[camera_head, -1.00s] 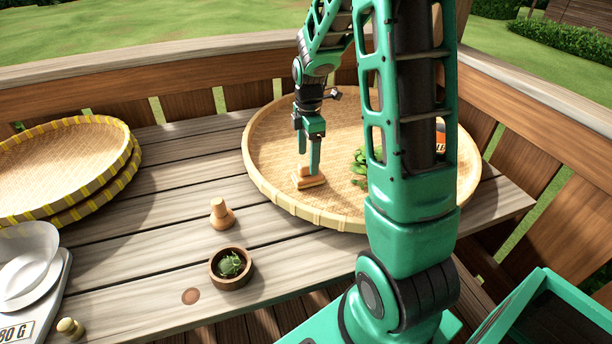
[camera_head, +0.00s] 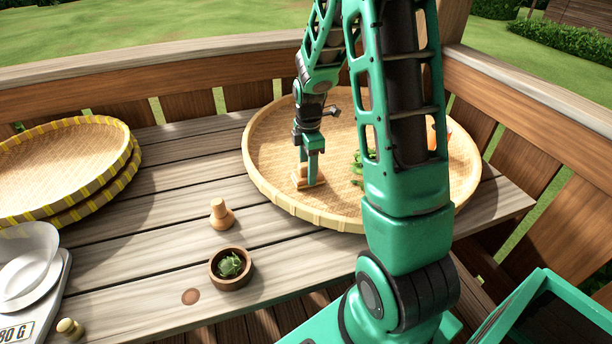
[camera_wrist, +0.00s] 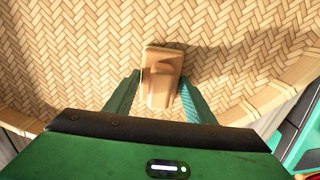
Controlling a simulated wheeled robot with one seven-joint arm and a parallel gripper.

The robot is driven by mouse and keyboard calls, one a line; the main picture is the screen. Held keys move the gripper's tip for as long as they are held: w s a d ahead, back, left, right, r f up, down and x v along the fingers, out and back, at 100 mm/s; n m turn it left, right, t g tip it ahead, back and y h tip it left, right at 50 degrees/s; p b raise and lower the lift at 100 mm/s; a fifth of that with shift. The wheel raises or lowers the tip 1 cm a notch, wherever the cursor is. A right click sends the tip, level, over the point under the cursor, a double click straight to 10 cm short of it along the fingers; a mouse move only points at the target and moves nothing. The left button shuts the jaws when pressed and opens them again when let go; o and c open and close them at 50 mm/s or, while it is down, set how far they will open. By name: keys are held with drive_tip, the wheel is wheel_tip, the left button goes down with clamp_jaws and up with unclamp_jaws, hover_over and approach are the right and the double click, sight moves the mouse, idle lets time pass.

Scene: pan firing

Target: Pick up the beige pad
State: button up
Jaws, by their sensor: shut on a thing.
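The beige pad (camera_head: 300,178) is a small tan block with a raised grip. It is in the large woven tray (camera_head: 268,170), near the tray's front left rim. My gripper (camera_head: 310,182) points down at it and is shut on it. In the wrist view the pad (camera_wrist: 162,62) stands between the two green fingers of my gripper (camera_wrist: 161,98). The fingers cover part of the pad in the head view. I cannot tell whether its underside touches the weave.
Green leaves (camera_head: 357,165) lie in the tray, partly behind my arm. A wooden stamp-like piece (camera_head: 221,214) and a wooden bowl (camera_head: 232,282) of leaves stand on the table (camera_head: 180,250). Stacked baskets (camera_head: 128,160) and a white scale (camera_head: 50,290) are at left.

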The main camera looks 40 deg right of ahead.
drive_tip(key=shift+r, duration=0.45)
wheel_tip(320, 180, up, 4)
drive_tip(key=shift+a+f, duration=0.15)
drive_tip(key=s+a+r, duration=0.5)
drive_tip(key=a+r, duration=0.1)
drive_tip(key=a, duration=0.4)
drive_tip(key=shift+s+r, duration=0.15)
drive_tip(key=shift+r, duration=0.05)
